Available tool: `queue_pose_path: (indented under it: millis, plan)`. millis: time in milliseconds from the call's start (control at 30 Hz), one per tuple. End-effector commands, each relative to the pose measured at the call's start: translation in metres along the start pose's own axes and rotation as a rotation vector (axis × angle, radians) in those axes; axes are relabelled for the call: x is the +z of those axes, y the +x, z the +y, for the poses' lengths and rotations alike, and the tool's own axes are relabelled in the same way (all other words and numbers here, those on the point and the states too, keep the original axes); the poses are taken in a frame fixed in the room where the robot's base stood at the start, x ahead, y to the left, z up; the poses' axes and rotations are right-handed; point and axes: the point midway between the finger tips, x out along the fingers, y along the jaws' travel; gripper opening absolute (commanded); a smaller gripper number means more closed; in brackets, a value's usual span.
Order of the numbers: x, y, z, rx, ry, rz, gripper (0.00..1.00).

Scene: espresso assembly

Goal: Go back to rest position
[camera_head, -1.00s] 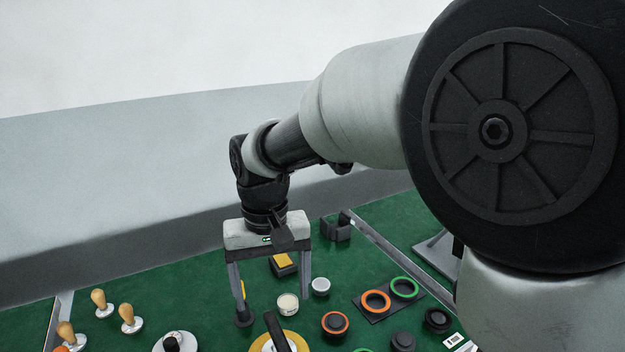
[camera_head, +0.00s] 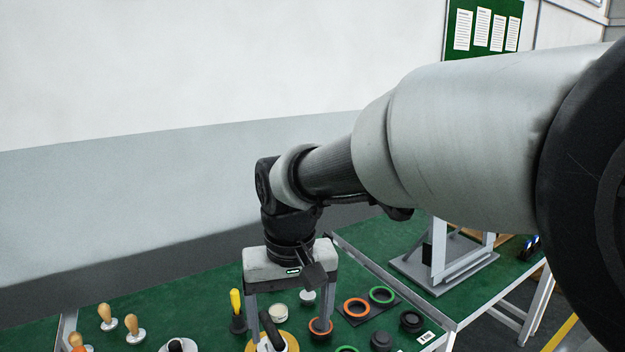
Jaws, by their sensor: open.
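My gripper (camera_head: 285,314) points down over the green table (camera_head: 217,325), with its two grey fingers spread wide apart. It is open, and nothing shows held between the fingers. My arm reaches in from the right and bends down at the wrist. Behind and between the fingers stand a small white-topped round part (camera_head: 279,312) and a white knob (camera_head: 308,297). The fingertips are low in the picture, and I cannot tell their height above the table.
Wooden-handled tampers (camera_head: 133,327) stand at the left. A yellow-handled tool (camera_head: 236,307) is beside the left finger. A yellow disc with a black handle (camera_head: 270,330) lies in front. Orange (camera_head: 356,308) and green (camera_head: 382,295) rings sit at the right. A grey metal stand (camera_head: 452,262) stands further right.

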Motion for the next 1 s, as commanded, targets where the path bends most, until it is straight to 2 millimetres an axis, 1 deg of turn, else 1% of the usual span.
queue_pose_path:
  millis: [33,167,267,300,400,500,633,733,1000]
  plan:
    - [0.006,-0.019,0.014,0.0,0.02,0.029,0.8]
    - [0.027,-0.053,0.049,0.006,0.065,0.102,0.8]
    - [0.052,-0.082,0.08,0.017,0.111,0.173,0.8]
    - [0.064,-0.092,0.092,0.023,0.132,0.205,0.8]
    - [0.093,-0.112,0.117,0.042,0.176,0.279,0.8]
    - [0.116,-0.121,0.132,0.059,0.209,0.334,0.8]
    - [0.132,-0.125,0.141,0.074,0.231,0.377,0.8]
    - [0.137,-0.124,0.143,0.078,0.236,0.388,0.8]
    - [0.137,-0.123,0.143,0.078,0.236,0.388,0.8]
